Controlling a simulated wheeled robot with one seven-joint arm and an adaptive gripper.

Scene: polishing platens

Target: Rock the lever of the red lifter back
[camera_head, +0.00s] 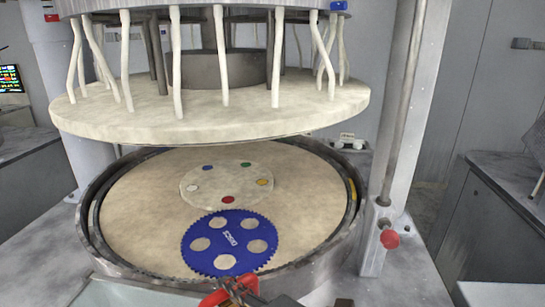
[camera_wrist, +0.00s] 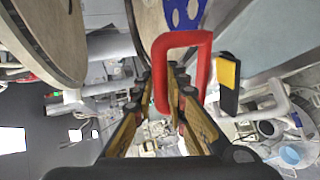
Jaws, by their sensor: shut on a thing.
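The red lifter (camera_wrist: 204,48) shows in the wrist view as a squared red loop handle, with one leg between my fingers. My gripper (camera_wrist: 163,84) is shut on that handle. A black bar with a yellow block (camera_wrist: 228,72) stands just right of the loop; I cannot tell if it is the lever. In the head view the red lifter (camera_head: 216,298) shows only partly at the bottom edge, in front of the blue toothed carrier (camera_head: 229,238). The carrier lies flat on the lower platen and has several round holes. The lifter's underside is hidden.
The lower platen (camera_head: 135,215) sits inside a raised metal rim (camera_head: 86,232). The thick upper platen (camera_head: 200,112) hangs close above its back part. A grey column (camera_head: 385,150) with a red knob (camera_head: 389,239) stands at the right. Coloured spots surround the platen's centre.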

